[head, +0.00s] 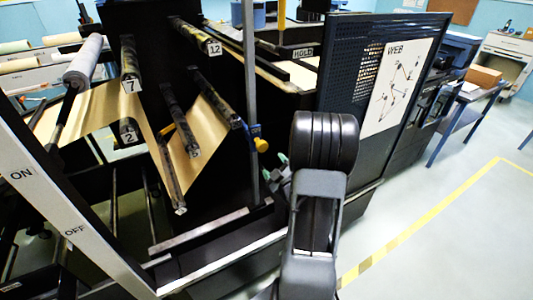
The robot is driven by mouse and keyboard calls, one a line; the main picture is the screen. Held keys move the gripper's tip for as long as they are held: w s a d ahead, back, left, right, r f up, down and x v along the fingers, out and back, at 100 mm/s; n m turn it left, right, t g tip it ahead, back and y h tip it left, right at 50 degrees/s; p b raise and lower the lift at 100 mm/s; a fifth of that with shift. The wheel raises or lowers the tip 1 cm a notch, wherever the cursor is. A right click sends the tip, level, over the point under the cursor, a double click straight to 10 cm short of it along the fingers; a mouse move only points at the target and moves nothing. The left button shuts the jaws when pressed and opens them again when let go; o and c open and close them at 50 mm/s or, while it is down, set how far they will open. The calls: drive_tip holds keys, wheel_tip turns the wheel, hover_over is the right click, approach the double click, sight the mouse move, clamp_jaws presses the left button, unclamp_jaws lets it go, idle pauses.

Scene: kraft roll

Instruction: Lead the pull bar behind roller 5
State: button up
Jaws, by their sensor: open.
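Kraft paper (207,118) runs up from a low roller (170,180) to a dark bar (215,98), which seems to be the pull bar. A yellow knob (262,145) with a blue part beside it shows near the bar's front end; I cannot tell whether they are joined. A roller (178,118) in front of the sheet has a small end label that looks like 5, but it is hard to read. My gripper (275,168) shows only its greenish fingertips, open and empty, just below and right of the knob. My arm hides the rest.
Roller 7 (130,80), roller 12 (212,46) and roller 2 (128,133) stick out from the black machine panel. A grey upright post (251,80) stands close to the knob. A dark cabinet with a WEB diagram (398,85) stands right of my arm. Open floor lies right.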

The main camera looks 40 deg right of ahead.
sight(262, 149)
drive_tip(key=p+x, duration=0.2)
drive_tip(key=x, duration=1)
drive_tip(key=shift+w+p, duration=0.3)
drive_tip(key=shift+p, duration=0.1)
drive_tip(key=c, duration=1.2)
drive_tip(key=shift+a+f+b, duration=0.15)
drive_tip(key=shift+a+b, duration=0.15)
drive_tip(key=shift+b, duration=0.05)
drive_tip(key=w+a+f+b, duration=0.2)
drive_tip(key=a+b, duration=0.7)
drive_tip(key=a, duration=0.8)
drive_tip(key=shift+f, duration=0.5)
drive_tip(key=shift+w, duration=0.2)
